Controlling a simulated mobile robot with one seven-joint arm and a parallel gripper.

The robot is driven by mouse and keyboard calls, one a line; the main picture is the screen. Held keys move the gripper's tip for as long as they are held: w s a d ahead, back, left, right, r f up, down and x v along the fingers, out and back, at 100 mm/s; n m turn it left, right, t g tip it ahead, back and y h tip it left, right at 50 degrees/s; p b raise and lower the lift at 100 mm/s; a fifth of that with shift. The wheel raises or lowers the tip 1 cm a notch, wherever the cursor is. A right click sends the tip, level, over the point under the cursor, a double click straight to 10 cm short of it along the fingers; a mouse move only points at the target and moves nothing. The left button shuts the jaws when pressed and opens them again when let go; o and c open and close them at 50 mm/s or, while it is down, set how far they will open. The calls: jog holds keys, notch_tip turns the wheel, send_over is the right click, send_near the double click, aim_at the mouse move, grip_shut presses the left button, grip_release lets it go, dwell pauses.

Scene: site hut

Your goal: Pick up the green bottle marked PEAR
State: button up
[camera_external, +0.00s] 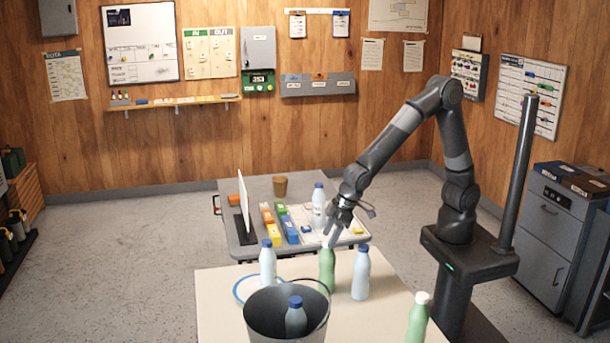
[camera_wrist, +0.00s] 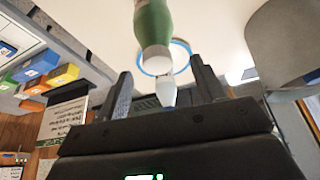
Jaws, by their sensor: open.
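A green bottle (camera_external: 327,270) stands upright on the pale near table, directly below my gripper (camera_external: 338,228). Its top is at the fingertips and partly covered by them in the external view. A second green bottle (camera_external: 417,320) with a white cap stands at the table's right front. I cannot read PEAR on either. In the wrist view a green bottle (camera_wrist: 153,22) with a white cap reaches in from the top, its cap end toward the space between the fingers. My gripper (camera_wrist: 161,72) is open there, with nothing held.
Pale bottles with blue caps stand left (camera_external: 268,265) and right (camera_external: 361,273) of the middle green bottle. A dark bucket (camera_external: 262,318) with a bottle in it stands at front. A blue ring (camera_external: 240,291) lies behind it. A grey table (camera_external: 238,246) behind holds boxes and a bottle.

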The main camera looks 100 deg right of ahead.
aim_at(325, 246)
jog(key=x, duration=0.5)
jog(key=shift+s+f, duration=0.1)
grip_shut()
dwell(0.6)
